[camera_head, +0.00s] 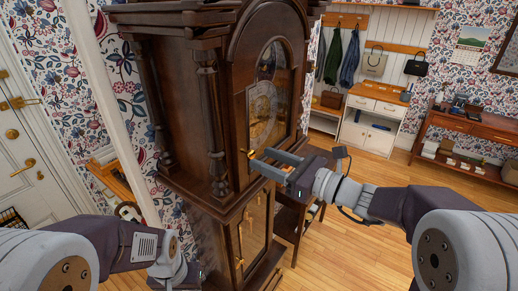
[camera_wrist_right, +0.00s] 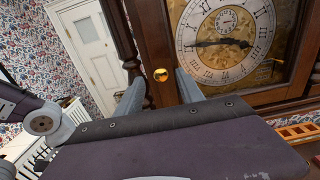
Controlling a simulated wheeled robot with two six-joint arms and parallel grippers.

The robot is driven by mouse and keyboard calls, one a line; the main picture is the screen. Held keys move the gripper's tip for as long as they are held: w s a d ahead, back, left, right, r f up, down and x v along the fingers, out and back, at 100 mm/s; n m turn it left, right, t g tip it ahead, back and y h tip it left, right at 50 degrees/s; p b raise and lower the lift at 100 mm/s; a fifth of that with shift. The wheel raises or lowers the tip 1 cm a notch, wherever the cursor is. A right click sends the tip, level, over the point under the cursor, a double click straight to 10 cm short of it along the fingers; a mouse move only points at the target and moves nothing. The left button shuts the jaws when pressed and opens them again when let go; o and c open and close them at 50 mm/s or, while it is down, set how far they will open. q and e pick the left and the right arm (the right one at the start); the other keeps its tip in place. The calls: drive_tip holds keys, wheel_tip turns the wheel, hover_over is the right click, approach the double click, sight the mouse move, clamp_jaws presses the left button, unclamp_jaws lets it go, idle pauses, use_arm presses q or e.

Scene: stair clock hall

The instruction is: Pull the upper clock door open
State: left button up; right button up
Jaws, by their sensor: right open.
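The tall dark wooden clock stands in the middle of the head view. Its upper door (camera_head: 290,100) has an arched wooden frame and glass over a gold dial (camera_head: 264,112), and looks shut. The dial also shows in the right wrist view (camera_wrist_right: 225,45). A small brass knob (camera_wrist_right: 161,75) sits on the door's left stile. My right gripper (camera_head: 258,158) is open at the door's lower left. In the wrist view its two fingers (camera_wrist_right: 160,85) point at the door, with the knob showing between their tips; contact cannot be told. My left arm shows at lower left, its gripper out of view.
The clock's lower door (camera_head: 255,230) is below my right gripper. A small dark table stands right behind my right forearm. A white cabinet (camera_head: 370,122) and a wooden side table (camera_head: 480,128) stand farther right. A white door (camera_head: 30,150) is at left. Wooden floor lies open at right.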

drive_tip(key=x, duration=0.3)
drive_tip(key=shift+d+f+p, duration=0.1)
drive_tip(key=shift+p, duration=0.25)
drive_tip(key=shift+s, duration=0.1)
drive_tip(key=shift+c, duration=1.3)
clamp_jaws()
